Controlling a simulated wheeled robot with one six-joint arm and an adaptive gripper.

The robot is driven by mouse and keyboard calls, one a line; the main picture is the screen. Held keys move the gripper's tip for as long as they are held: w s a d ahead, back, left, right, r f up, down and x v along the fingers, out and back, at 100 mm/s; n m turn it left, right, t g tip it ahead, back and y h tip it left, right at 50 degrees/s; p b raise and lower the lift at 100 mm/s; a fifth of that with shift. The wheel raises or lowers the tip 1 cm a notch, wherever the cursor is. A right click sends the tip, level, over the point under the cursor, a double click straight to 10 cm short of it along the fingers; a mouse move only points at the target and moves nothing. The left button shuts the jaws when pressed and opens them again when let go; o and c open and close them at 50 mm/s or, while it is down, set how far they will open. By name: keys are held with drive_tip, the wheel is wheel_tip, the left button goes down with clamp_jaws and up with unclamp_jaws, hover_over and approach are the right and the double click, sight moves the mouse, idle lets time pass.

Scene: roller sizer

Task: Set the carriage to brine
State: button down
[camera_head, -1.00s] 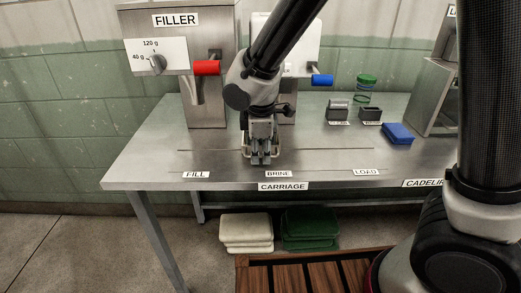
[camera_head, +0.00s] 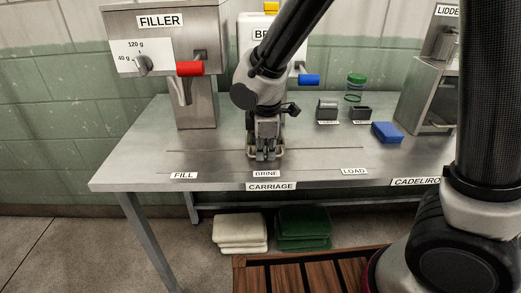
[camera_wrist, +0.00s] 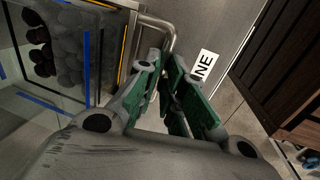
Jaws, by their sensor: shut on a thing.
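The carriage (camera_head: 281,153) sits on the steel bench on the track between FILL and LOAD, mostly hidden behind my gripper (camera_head: 266,156) in the head view. My gripper and the carriage are straight behind the BRINE label (camera_head: 266,173). In the wrist view, my gripper (camera_wrist: 172,98) has its green-padded fingers closed around the carriage's bent metal handle (camera_wrist: 170,30). A clear-walled holder with dark round pieces (camera_wrist: 65,50) shows at the upper left there. Part of the BRINE label (camera_wrist: 204,66) shows to the right of the fingers.
The filler (camera_head: 190,70) with its red lever (camera_head: 190,68) stands at the back left. A blue lever (camera_head: 309,80) hangs behind my arm. A blue block (camera_head: 387,132) and small dark holders (camera_head: 327,110) lie to the right. The bench beside the track is clear.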

drive_tip(key=c, duration=1.5)
unclamp_jaws()
drive_tip(key=r, duration=0.4)
drive_tip(key=s+r, duration=0.1)
drive_tip(key=r, duration=0.3)
drive_tip(key=s+r, duration=0.1)
drive_tip(key=r, duration=0.2)
drive_tip(key=shift+s+r, duration=0.15)
drive_tip(key=shift+r, duration=0.25)
drive_tip(key=s+d+r+m, duration=0.1)
drive_tip(key=s+d+m, duration=0.3)
drive_tip(key=d, duration=0.6)
drive_tip(key=s+d+r+m+t, duration=0.1)
drive_tip(key=s+d+m, duration=0.4)
drive_tip(key=d, duration=0.5)
drive_tip(key=s+d+r+m+t, duration=0.1)
drive_tip(key=s+d+r+m, duration=0.2)
drive_tip(key=s+d+m, duration=0.2)
drive_tip(key=shift+d+r+m, duration=0.1)
drive_tip(key=shift+d+m, duration=0.8)
drive_tip(key=shift+d, duration=0.6)
drive_tip(key=shift+d+r+m, duration=0.1)
drive_tip(key=shift+d+m, duration=0.8)
drive_tip(key=shift+d, duration=0.55)
